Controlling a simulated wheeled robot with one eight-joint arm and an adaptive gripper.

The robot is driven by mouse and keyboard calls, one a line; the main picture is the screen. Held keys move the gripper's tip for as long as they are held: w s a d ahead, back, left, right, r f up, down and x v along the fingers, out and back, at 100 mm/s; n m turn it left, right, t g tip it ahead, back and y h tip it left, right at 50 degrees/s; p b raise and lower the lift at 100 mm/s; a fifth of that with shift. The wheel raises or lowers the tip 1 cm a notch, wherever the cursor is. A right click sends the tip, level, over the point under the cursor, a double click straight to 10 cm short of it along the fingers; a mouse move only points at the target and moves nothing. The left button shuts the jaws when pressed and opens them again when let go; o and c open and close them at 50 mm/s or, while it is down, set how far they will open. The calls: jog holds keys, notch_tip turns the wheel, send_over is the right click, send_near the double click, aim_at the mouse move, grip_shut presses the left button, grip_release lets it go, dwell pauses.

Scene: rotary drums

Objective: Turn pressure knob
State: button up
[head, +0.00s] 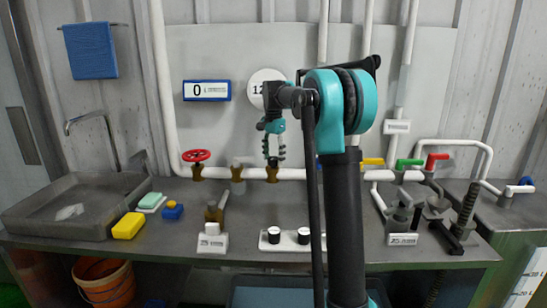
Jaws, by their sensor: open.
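Two black knobs sit on a white panel (289,246) at the front middle of the bench; the left knob (274,235) and the right knob (304,235) are both in clear view. I cannot read which one is for pressure. My gripper (273,158) is open and empty and points down, in front of the wall and above the white pipe with its brass valves. It appears higher in the picture than the knobs and touches neither. A round white gauge (261,84) on the wall is partly covered by my arm. A blue-framed display (207,90) reads 0.
A sink (75,208), yellow sponge (128,226) and labelled brass valve (214,214) stand left of the panel. Clamps and fittings crowd the right.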

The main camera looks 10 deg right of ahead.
jog(key=shift+c, duration=0.6)
jog(key=c, duration=1)
jog(key=shift+c, duration=0.2)
jog(key=n, duration=0.4)
jog(key=shift+n, duration=0.3)
jog(key=n, duration=0.4)
jog(key=shift+n, duration=0.3)
jog(key=n, duration=0.4)
jog(key=shift+n, duration=2.4)
